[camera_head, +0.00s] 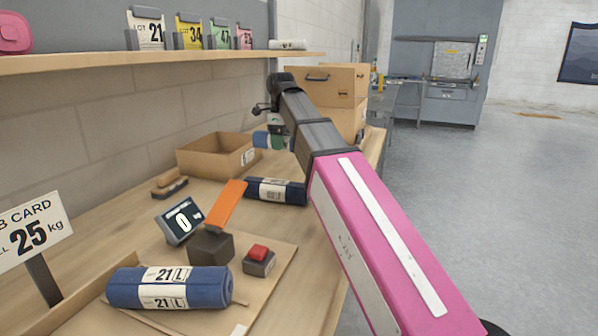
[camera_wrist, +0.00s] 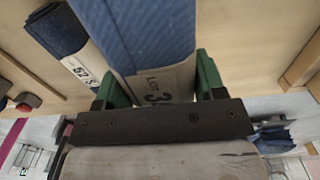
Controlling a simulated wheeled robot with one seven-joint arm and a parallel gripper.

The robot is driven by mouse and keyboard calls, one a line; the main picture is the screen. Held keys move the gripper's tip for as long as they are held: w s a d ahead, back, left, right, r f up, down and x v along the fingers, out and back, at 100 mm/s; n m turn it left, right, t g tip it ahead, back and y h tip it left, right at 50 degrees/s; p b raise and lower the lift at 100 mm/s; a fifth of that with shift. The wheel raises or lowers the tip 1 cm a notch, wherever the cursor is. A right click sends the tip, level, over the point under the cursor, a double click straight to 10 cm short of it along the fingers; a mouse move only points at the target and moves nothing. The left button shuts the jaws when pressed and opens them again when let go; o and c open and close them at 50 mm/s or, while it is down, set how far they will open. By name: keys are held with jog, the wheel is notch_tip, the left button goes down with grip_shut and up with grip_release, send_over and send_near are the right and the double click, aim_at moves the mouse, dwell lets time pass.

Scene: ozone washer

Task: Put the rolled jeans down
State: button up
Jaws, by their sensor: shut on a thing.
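My gripper (camera_head: 277,134) is at the far end of the bench, beside the right end of an open cardboard box (camera_head: 205,161). In the wrist view its green fingers (camera_wrist: 160,84) are shut on a rolled pair of blue jeans (camera_wrist: 145,30) with a paper band reading "LOT 3". The held roll also shows in the head view (camera_head: 261,140), partly hidden by my gripper. I cannot tell whether it touches the bench. A second jeans roll (camera_head: 276,191) lies on the bench nearer me; a roll with a "52/S" label (camera_wrist: 66,42) shows in the wrist view.
A third roll (camera_head: 170,288), marked 21 L, lies on a board at the front. A scale display (camera_head: 178,221) reading 0, a red button block (camera_head: 258,260) and a brush (camera_head: 169,184) stand nearby. A shelf (camera_head: 160,61) hangs above.

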jog(key=w+d+f, duration=0.2)
jog(key=w+d, duration=0.1)
jog(key=w+d+f, duration=0.3)
jog(key=shift+w+d+f, duration=0.15)
jog(key=shift+d+f, duration=0.1)
jog(key=shift+f, duration=2)
jog(key=shift+f, duration=0.1)
jog(key=o, duration=1.2)
jog(key=shift+c, duration=0.2)
notch_tip(320, 180, up, 12)
